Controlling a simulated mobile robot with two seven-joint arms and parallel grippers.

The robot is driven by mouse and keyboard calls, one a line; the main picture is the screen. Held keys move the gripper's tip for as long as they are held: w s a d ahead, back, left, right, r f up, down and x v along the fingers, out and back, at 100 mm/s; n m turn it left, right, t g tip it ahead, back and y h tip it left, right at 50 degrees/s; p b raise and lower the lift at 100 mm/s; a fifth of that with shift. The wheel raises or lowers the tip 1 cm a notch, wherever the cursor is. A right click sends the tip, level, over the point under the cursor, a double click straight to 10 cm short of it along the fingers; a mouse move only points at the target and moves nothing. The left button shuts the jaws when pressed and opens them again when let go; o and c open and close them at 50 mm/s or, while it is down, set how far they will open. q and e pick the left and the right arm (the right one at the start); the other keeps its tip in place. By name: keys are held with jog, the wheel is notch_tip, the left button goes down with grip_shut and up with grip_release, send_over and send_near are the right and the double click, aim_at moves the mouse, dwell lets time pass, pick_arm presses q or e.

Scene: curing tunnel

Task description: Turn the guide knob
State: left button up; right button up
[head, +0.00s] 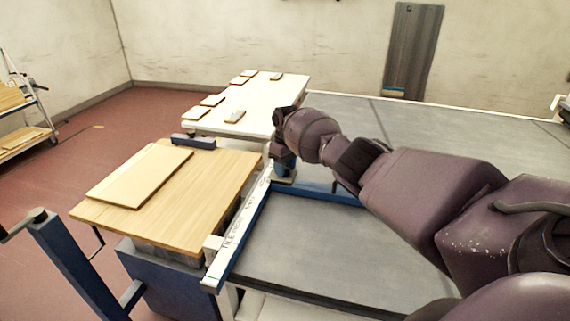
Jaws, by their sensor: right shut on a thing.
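My right arm reaches in from the right, and its gripper (284,166) points down at the far end of the white guide rail (238,232). The gripper is shut on the guide knob, which is mostly hidden behind the fingers and wrist. The rail has a blue side and printed lettering, and runs along the left edge of the grey conveyor bed (320,250). How far the knob is turned cannot be told. My left gripper is not in view.
A wooden-topped table (215,205) with a flat board (140,177) stands left of the rail. Behind it, a pale table (270,108) carries several small tiles. A blue post (75,255) rises at the front left. A shelf cart (25,135) stands far left; red floor between is clear.

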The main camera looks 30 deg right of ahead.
dwell(0.6)
jog(key=o, duration=0.9)
jog(key=shift+o, duration=0.2)
jog(key=shift+r, duration=0.1)
jog(key=shift+r, duration=0.3)
notch_tip(320, 180, up, 10)
jog(key=p, duration=0.1)
jog(key=shift+d, duration=0.3)
